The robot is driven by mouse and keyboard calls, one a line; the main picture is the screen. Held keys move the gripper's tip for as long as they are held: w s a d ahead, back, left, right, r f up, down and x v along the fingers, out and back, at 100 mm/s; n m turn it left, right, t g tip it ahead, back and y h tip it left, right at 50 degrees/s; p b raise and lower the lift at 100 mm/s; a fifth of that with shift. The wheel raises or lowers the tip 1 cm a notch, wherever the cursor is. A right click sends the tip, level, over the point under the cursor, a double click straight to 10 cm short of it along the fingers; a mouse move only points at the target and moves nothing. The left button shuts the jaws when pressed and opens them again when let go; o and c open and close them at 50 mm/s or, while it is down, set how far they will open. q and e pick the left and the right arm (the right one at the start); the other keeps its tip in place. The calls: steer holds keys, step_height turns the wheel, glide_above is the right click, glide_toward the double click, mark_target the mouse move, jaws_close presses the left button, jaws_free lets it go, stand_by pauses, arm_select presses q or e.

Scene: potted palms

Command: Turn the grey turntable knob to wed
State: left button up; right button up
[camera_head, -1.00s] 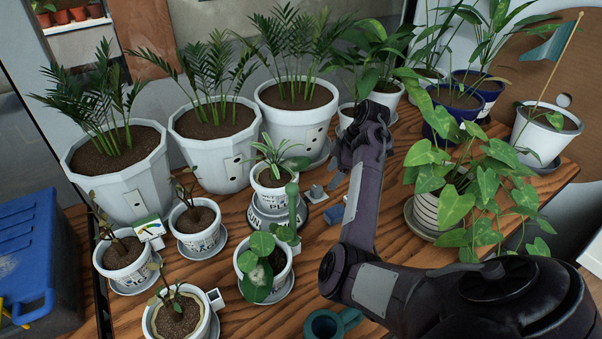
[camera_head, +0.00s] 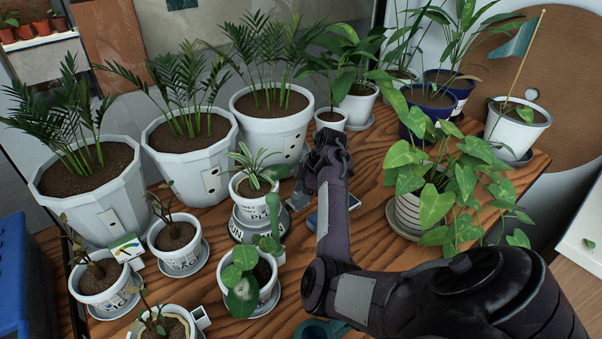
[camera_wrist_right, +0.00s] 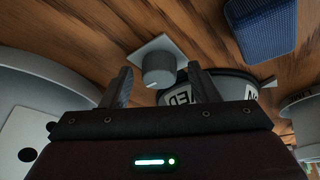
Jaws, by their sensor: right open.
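The grey knob (camera_wrist_right: 158,70) stands on a pale square plate in the right wrist view. My right gripper (camera_wrist_right: 157,88) is open, with one finger on each side of the knob; I cannot tell whether they touch it. The turntable (camera_wrist_right: 222,86) beside it has a dark rim with white lettered labels; letters like "ED" show partly behind a finger. In the head view the turntable (camera_head: 243,232) carries a small white pot (camera_head: 250,190). My right gripper (camera_head: 299,197) is just right of it and largely hides the knob. My left gripper is not in view.
A blue block (camera_wrist_right: 262,28) lies on the wooden table near the knob. Large white palm pots (camera_head: 190,150) stand behind, small potted plants (camera_head: 178,243) to the left and front. A leafy plant (camera_head: 440,190) stands right of my arm.

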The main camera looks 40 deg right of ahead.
mark_target(299, 197)
steer(key=c, duration=1)
steer(key=shift+o, duration=0.2)
steer(key=shift+r+m+p, duration=0.15)
steer(key=shift+m+p, duration=0.25)
steer(key=shift+p, duration=0.3)
steer(key=m+h+p, duration=0.1)
steer(key=m+p, duration=0.1)
steer(key=p, duration=0.1)
steer(key=m+h+p, duration=0.1)
steer(key=m+p, duration=0.2)
steer(key=m+t+h+p, duration=0.1)
steer(key=m+p, duration=0.1)
steer(key=p, duration=0.1)
steer(key=shift+s+a+r, duration=0.1)
steer(key=shift+a, duration=0.15)
steer(key=shift+a+m+h+p, duration=0.1)
steer(key=shift+m+h+p, duration=0.6)
steer(key=shift+m+p, duration=0.95)
steer(key=shift+f+m, duration=0.2)
steer(key=shift+m, duration=0.35)
steer(key=o, duration=1)
steer(key=shift+c, duration=0.2)
steer(key=shift+b, duration=0.3)
step_height(299, 197, up, 20)
steer(key=b, duration=0.1)
steer(key=shift+b, duration=0.4)
